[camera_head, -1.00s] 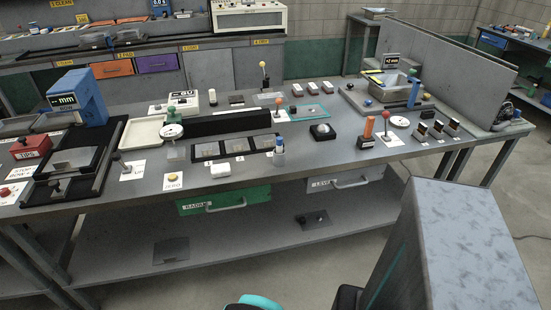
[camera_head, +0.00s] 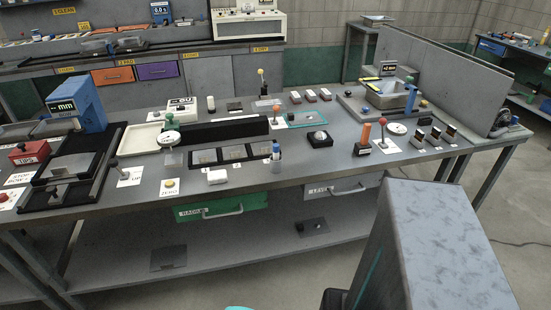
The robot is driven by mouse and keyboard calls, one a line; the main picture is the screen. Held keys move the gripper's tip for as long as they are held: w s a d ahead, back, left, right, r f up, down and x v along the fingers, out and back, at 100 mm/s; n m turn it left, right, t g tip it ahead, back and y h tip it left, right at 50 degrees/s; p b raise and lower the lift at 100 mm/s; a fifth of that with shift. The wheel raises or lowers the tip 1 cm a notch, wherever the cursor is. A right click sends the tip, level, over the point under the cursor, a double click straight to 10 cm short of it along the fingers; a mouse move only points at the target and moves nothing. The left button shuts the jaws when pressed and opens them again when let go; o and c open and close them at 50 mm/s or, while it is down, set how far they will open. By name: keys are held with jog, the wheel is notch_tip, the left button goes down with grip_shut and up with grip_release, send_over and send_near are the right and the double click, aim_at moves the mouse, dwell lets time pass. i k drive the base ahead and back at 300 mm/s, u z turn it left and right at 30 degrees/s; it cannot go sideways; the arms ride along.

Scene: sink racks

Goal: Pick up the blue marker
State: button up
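A small upright item with a blue top and pale lower part (camera_head: 276,151) stands near the bench's front edge, just right of three dark square trays. It may be the blue marker, but it is too small to be sure. Another upright blue piece (camera_head: 411,99) stands by the metal basin at the back right, and I cannot tell what it is. My gripper is not in view, so its fingers and anything in them are hidden.
The grey bench (camera_head: 300,170) is crowded. A white block (camera_head: 217,176) and a yellow ZERO button (camera_head: 170,184) lie left of the small blue item. An orange-handled tool (camera_head: 365,135) stands farther right. A green drawer (camera_head: 222,207) is below.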

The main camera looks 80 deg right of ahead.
aim_at(276, 147)
jog(key=u, duration=0.1)
jog(key=k, duration=1.1)
jog(key=z, duration=0.45)
jog(key=i, duration=0.5)
